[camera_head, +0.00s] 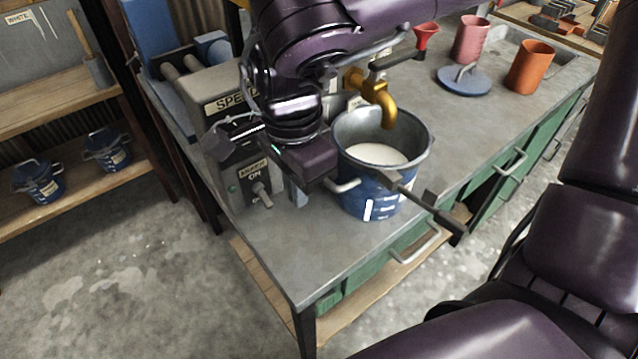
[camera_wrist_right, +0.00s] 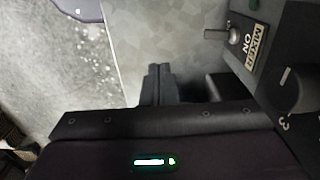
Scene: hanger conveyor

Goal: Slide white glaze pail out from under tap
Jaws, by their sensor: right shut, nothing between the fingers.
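The white glaze pail (camera_head: 364,196) is a blue, grey-rimmed bucket with white glaze inside. It stands upright near the front of the bench, and a dark-gripped handle (camera_head: 434,208) sticks out at its front right. The brass tap (camera_head: 378,96) hangs over the pail's mouth. My right gripper (camera_head: 308,163) is just left of the pail, in front of the mixer panel. In the right wrist view its fingers (camera_wrist_right: 158,82) are together and empty above the bench top. Contact with the pail cannot be made out. My left gripper is out of view.
The mixer box (camera_head: 250,175) with its switch stands close to the left of my right gripper. A pink cup (camera_head: 471,40), orange cup (camera_head: 530,67) and blue disc (camera_head: 464,80) stand farther back. The bench's front corner (camera_head: 300,285) is clear. Blue pails (camera_head: 38,181) sit on the left shelf.

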